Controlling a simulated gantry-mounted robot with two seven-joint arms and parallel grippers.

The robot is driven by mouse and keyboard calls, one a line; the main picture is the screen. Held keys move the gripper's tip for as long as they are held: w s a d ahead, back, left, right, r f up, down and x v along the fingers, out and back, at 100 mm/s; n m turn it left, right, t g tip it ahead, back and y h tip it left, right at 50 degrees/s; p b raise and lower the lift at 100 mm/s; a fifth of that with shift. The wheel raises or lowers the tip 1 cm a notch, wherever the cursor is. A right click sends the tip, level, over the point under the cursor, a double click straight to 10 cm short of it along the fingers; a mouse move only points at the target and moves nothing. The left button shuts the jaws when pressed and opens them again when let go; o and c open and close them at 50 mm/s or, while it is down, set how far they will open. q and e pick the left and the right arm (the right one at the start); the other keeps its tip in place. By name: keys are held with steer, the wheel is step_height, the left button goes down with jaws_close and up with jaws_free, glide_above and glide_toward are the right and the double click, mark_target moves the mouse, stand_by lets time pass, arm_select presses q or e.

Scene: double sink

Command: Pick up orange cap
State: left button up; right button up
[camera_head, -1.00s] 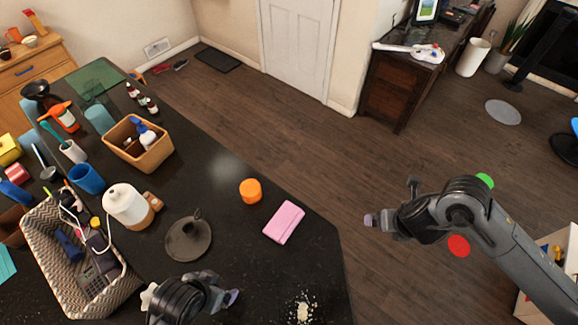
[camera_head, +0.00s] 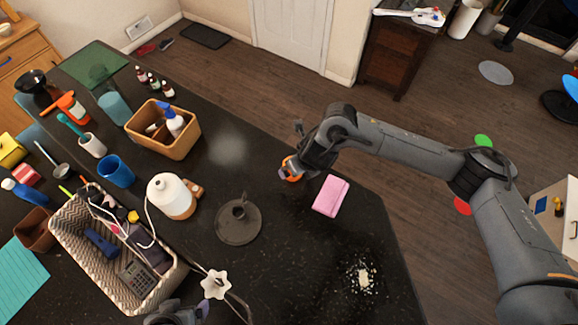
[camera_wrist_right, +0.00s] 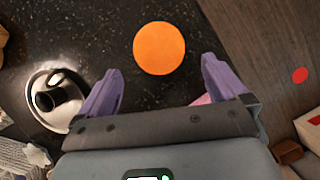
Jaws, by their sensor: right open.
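The orange cap (camera_wrist_right: 159,48) shows as a round orange disc on the dark counter in the right wrist view, centred just beyond my purple fingertips. In the head view my right gripper covers most of the orange cap (camera_head: 294,177), leaving an orange edge in sight. My right gripper (camera_head: 288,172) is over the cap; in the wrist view the right gripper (camera_wrist_right: 160,68) is open with nothing between its fingers. I cannot tell whether it touches the cap.
A pink sponge-like block (camera_head: 330,196) lies close to the right of the cap. White crumbs (camera_head: 364,277) lie nearer me. The counter edge is close behind the cap.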

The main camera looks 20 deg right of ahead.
steer(key=shift+w+p+x, duration=0.2)
steer(key=shift+p+x, duration=0.15)
steer(key=shift+x, duration=1.25)
steer(key=shift+w+p+x, duration=0.2)
steer(key=shift+p+x, duration=0.1)
steer(key=shift+x, duration=1.3)
steer(key=shift+a+r, duration=0.1)
steer(key=shift+r, duration=0.05)
steer(key=c, duration=1)
steer(key=shift+c, duration=0.2)
